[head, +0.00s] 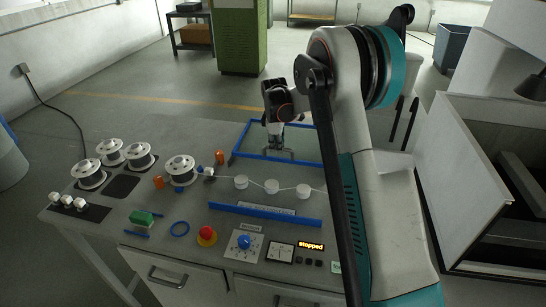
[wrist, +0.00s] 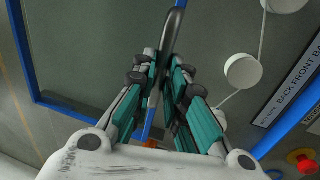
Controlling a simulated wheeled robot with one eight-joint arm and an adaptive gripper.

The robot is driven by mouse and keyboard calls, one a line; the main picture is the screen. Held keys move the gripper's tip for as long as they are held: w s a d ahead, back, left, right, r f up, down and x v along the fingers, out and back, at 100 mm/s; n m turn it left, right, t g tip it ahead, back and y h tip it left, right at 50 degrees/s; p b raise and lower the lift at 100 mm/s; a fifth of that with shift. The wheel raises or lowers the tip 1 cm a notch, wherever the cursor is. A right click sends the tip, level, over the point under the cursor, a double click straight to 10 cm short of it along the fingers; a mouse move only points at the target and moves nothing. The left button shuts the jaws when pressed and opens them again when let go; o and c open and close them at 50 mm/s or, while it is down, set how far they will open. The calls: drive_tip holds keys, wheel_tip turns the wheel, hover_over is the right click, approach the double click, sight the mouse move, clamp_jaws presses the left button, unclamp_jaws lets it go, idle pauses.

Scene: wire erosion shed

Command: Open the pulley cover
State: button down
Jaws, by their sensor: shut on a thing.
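The pulley cover (head: 240,139) is a blue-edged frame at the back of the grey bench, behind a row of white pulleys (head: 272,186). Its right part is hidden behind my arm, and I cannot tell how far it is tilted. In the wrist view, its blue edge (wrist: 25,60) runs along the left. My gripper (head: 277,148) is over the frame. In the wrist view, my gripper (wrist: 163,75) is shut on a dark curved handle (wrist: 176,25). The pulleys also show in the wrist view (wrist: 242,71), with a thread between them, right of the fingers.
White spools (head: 181,170) stand at the left of the bench. A blue bar (head: 265,214) lies in front of the pulleys. At the front are a red button (head: 207,236), a blue knob (head: 243,241) and a display (head: 311,245) reading "stopped". A white-panelled cabinet (head: 460,185) stands at the right.

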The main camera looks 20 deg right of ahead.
drive_tip(key=shift+w+d+r, duration=0.1)
drive_tip(key=shift+w+d, duration=0.5)
drive_tip(key=shift+w, duration=0.3)
drive_tip(key=c, duration=1.8)
unclamp_jaws()
drive_tip(key=shift+o, duration=1)
drive_tip(key=shift+w, duration=0.1)
wheel_tip(320, 180, up, 12)
drive_tip(key=s+a, duration=0.1)
drive_tip(key=s, duration=0.1)
drive_tip(key=shift+a, duration=0.15)
